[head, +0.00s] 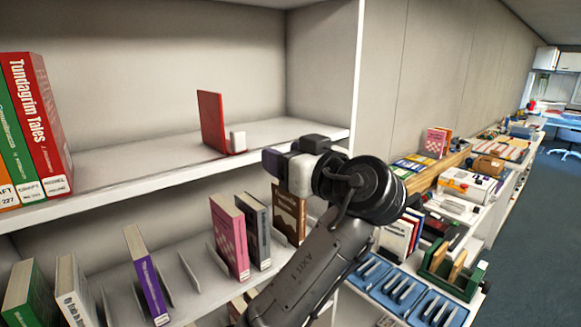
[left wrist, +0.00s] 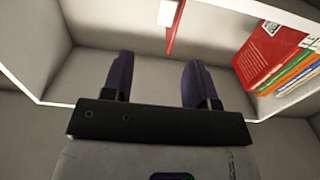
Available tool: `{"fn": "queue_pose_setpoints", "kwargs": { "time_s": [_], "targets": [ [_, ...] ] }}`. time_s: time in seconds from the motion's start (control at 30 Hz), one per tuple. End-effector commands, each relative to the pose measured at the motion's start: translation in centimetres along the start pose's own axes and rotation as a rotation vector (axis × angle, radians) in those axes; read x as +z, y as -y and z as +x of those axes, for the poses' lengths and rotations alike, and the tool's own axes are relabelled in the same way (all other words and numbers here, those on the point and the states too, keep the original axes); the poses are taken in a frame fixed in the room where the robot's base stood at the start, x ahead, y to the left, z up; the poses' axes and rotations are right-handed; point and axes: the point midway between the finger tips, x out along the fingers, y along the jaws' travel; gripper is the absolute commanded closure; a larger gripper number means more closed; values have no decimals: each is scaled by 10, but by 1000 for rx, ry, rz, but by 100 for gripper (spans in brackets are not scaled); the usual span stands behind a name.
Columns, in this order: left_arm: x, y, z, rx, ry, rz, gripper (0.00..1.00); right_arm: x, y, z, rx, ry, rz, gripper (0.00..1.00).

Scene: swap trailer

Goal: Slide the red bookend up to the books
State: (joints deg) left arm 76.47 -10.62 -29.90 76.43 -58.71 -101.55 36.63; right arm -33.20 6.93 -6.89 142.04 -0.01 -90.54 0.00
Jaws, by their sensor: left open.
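The red bookend (head: 212,122) stands upright on the upper shelf, with a small white block (head: 238,141) at its right side. The books (head: 40,125), red, green and orange, stand at the shelf's left end, with a wide bare gap between them and the bookend. My left gripper (head: 272,163) is at the shelf's front edge, right of the bookend and apart from it. In the left wrist view its two dark fingers (left wrist: 157,82) are spread and empty. There the bookend (left wrist: 175,28), its white block (left wrist: 167,12) and the books (left wrist: 270,60) show beyond the fingers.
The upper shelf (head: 130,165) is bare between books and bookend. A shelf wall (head: 352,70) stands right of the bookend. A lower shelf holds a pink book (head: 230,237), a purple book (head: 147,275) and thin dividers. A cluttered counter with blue trays (head: 437,308) runs along the right.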

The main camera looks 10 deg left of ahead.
Motion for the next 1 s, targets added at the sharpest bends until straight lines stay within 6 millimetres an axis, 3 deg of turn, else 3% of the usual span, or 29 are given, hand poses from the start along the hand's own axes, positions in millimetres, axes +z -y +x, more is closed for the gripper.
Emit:
{"fn": "queue_pose_setpoints", "kwargs": {
  "time_s": [0.7,0.87,1.0],
  "targets": [
    [-8,6,-14,9,-2,-1,47,2,0,4,-1,0,1,47],
    [-8,6,-5,8,0,2,47,0,1,-2,-2,0,3,47],
    [-10,6,16,6,1,3,47,-4,0,-13,-2,0,3,47]
  ]
}}
